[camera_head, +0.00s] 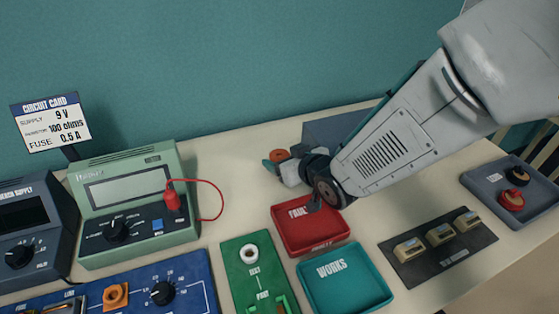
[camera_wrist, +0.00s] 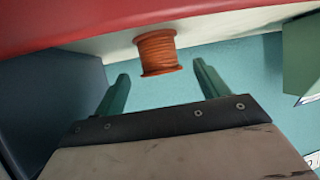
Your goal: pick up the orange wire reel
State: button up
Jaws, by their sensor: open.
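The orange wire reel (camera_wrist: 158,53) shows in the wrist view, ahead of my gripper (camera_wrist: 159,85) and roughly centred between its two green fingers. The fingers are spread apart, and no contact with the reel shows. In the head view the reel (camera_head: 281,155) is a small orange shape beside my gripper (camera_head: 276,163), at the back of the table. My gripper and wrist hide part of it there. The gap between reel and fingertips is hard to judge.
A red tray (camera_head: 312,240) marked as faulty and a teal WORKS tray (camera_head: 345,285) stand in front of my arm. A dark box (camera_head: 335,128) is behind my wrist. A green meter (camera_head: 135,205) with a red lead stands left. Bare table lies between meter and gripper.

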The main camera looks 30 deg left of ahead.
jog(key=shift+a+f, duration=0.1)
jog(key=shift+a, duration=0.1)
jog(key=c, duration=1.1)
